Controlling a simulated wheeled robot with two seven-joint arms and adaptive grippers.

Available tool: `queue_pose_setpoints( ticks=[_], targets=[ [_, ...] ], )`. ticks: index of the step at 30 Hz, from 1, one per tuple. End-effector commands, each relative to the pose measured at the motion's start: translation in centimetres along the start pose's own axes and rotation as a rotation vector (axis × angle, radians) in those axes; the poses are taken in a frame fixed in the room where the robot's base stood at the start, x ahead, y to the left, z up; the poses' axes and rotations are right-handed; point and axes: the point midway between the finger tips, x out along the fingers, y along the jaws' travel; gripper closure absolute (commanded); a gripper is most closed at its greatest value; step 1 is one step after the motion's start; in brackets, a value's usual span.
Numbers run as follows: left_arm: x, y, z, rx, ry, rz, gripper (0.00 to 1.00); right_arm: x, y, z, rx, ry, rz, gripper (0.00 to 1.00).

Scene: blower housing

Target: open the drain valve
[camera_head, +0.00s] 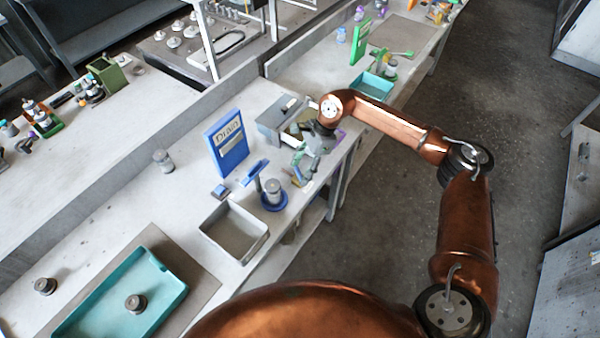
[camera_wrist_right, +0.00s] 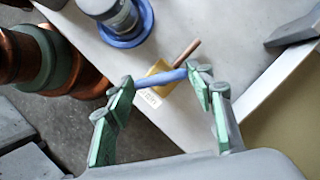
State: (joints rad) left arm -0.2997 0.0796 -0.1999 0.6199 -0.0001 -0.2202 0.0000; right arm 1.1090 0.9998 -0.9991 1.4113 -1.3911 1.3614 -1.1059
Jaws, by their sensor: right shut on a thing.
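A blue sign reading "Drain" (camera_head: 229,145) stands on the bench. In front of it is a grey cylindrical fitting on a round blue base (camera_head: 274,203), which also shows at the top of the right wrist view (camera_wrist_right: 122,35). A blue flat piece on a post (camera_head: 256,170) is beside it. My right gripper (camera_head: 303,166) is low over the bench edge, right of the fitting. In the right wrist view its green-padded fingers (camera_wrist_right: 160,80) are shut on a blue bar (camera_wrist_right: 160,80), held end to end. Whether the bar joins the valve is unclear. My left gripper is out of view.
A yellow piece with a white label and a brown rod (camera_wrist_right: 187,52) lie just beyond the bar. A grey tray (camera_head: 235,232) is in front of the fitting, and a grey bin (camera_head: 270,125) is behind the gripper. A teal tray (camera_head: 120,300) is at lower left.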

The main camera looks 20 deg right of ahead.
Motion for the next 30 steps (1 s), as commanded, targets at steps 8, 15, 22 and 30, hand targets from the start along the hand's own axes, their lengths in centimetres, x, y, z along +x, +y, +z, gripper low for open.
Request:
queue_pose_setpoints(
  ticks=[8,15,22,30],
  targets=[
    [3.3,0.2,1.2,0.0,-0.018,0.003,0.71,0.4,-0.3,-0.1,-0.205,0.0,0.083,0.75],
    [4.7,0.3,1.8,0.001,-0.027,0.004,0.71,0.2,-0.4,0.0,-0.321,0.001,0.13,0.75],
    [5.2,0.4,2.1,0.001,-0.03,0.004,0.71,0.1,-0.3,0.1,-0.372,0.001,0.151,0.75],
    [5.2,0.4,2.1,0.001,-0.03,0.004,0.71,-0.1,-0.3,0.1,-0.384,0.002,0.155,0.75]
  ],
)
